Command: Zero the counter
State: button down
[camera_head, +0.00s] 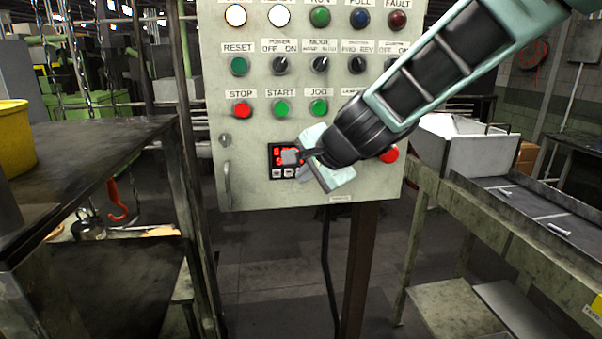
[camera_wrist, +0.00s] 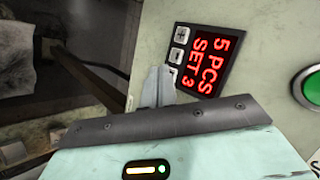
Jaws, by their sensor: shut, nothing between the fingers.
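The counter (camera_head: 276,151) is a small black unit with red digits, low on the grey control panel, partly covered by my gripper in the head view. In the wrist view the counter (camera_wrist: 212,62) appears turned sideways and reads "5 PCS" and "SET 3". Beside the digits is a column of pale buttons: a plus button (camera_wrist: 182,34), one below it (camera_wrist: 180,55), and a third partly hidden behind my fingers. My gripper (camera_head: 291,157) is shut and empty in front of the counter. Its fingertips (camera_wrist: 160,83) are close to the third button; I cannot tell whether they touch.
The control panel (camera_head: 241,150) also carries a reset button (camera_head: 239,65), a red stop button (camera_head: 242,110), green start and jog buttons, lamps and several switches. A dark table (camera_head: 95,150) stands left. A conveyor (camera_head: 525,205) with bolts is right.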

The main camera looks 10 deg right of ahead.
jog(key=shift+w, duration=0.15)
jog(key=shift+s, duration=0.65)
jog(key=s, duration=0.6)
dwell(0.5)
jog(key=shift+a, duration=0.1)
